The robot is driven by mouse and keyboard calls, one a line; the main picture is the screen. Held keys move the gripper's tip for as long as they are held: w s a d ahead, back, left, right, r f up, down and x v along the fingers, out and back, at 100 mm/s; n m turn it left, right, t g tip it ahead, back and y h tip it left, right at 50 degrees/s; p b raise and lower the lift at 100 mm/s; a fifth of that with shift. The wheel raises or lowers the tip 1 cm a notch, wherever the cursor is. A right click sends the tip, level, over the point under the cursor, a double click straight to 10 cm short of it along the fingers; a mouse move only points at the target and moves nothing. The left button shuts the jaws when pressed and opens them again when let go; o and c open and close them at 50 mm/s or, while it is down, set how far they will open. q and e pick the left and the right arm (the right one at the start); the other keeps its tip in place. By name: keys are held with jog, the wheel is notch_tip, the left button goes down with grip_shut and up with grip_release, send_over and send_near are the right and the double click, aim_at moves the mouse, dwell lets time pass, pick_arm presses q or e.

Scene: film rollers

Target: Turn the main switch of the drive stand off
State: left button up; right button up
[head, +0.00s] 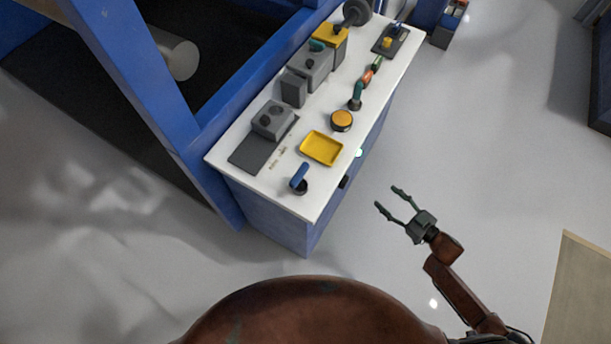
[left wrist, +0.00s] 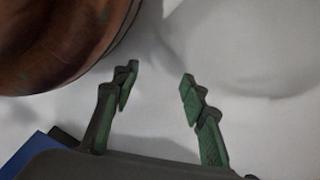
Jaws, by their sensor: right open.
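The drive stand appears in the head view as a blue cabinet with a white top (head: 240,165). On its right side face are a small black part (head: 344,182) and a lit green lamp (head: 359,152); I cannot tell whether the black part is the main switch or how it is set. A blue lever on a dark round base (head: 299,181) stands on the near end of the top. My right gripper (head: 387,197) is open and empty, right of the cabinet and apart from it. My left gripper (left wrist: 159,77) is open and empty in the left wrist view.
The top carries a yellow tray (head: 321,148), an orange round button (head: 342,120), a grey box on a dark plate (head: 272,119) and other devices farther back. A blue frame (head: 140,70) borders its left.

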aim_at(344, 182)
jog(key=s+a+r+n+g+y+b, duration=0.1)
jog(key=a+r+n+g+y+b, duration=0.25)
jog(key=a+r+y, duration=0.4)
pick_arm(q)
jog(key=w+d+r+b, duration=0.1)
jog(key=w+r, duration=0.2)
jog(key=r, duration=0.5)
jog(key=shift+w+d+r, duration=0.25)
jog(key=shift+w+d, duration=0.05)
jog(key=shift+d, duration=0.05)
pick_arm(e)
jog(key=w+a+h, duration=0.1)
jog(key=w+a, duration=0.2)
jog(key=a, duration=0.4)
jog(key=shift+w+a+r+t+h, duration=0.2)
jog(key=shift+w+r+t+h, duration=0.05)
jog(key=shift+w+t+h, duration=0.15)
jog(key=shift+c, duration=0.5)
jog(key=c, duration=1.1)
jog(key=shift+o, duration=0.2)
